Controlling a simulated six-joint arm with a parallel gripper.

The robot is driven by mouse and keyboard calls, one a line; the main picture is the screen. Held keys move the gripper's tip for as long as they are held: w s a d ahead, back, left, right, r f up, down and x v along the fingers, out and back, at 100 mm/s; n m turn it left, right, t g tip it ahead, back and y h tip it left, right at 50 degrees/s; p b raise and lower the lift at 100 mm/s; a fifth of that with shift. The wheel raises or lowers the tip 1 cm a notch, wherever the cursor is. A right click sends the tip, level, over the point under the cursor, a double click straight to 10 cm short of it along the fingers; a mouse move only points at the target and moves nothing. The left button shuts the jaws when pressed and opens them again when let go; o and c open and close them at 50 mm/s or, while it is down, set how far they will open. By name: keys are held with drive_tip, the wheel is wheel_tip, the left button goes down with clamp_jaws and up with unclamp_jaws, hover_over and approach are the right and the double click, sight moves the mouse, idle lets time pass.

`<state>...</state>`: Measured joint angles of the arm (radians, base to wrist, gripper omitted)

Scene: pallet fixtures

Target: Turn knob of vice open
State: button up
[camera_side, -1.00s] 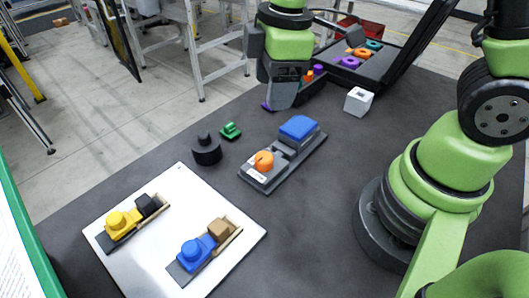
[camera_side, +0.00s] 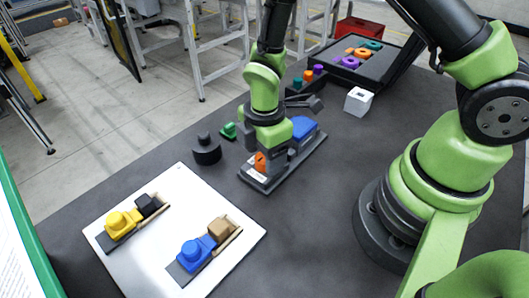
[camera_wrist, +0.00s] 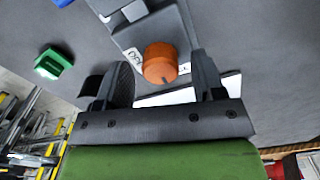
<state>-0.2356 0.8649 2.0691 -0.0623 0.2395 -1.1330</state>
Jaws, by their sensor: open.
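The vice (camera_side: 308,148) is a grey fixture on the dark table with a blue block (camera_side: 304,127) and an orange knob (camera_side: 260,162) at its near end. My gripper (camera_side: 258,154) is low over the knob end and hides part of the vice in the side view. In the wrist view, my gripper (camera_wrist: 155,78) is open, with one finger on either side of the orange knob (camera_wrist: 160,62). The knob appears between the fingers; I cannot tell whether they touch it. A label beside the knob is partly covered.
A black round part (camera_side: 206,152) and a green part (camera_side: 229,130) are left of the vice. A white cube (camera_side: 358,101) and an open case (camera_side: 390,62) are behind it.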

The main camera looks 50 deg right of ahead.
drive_tip(key=shift+f, duration=0.3)
drive_tip(key=c, duration=0.9)
drive_tip(key=shift+c, duration=0.2)
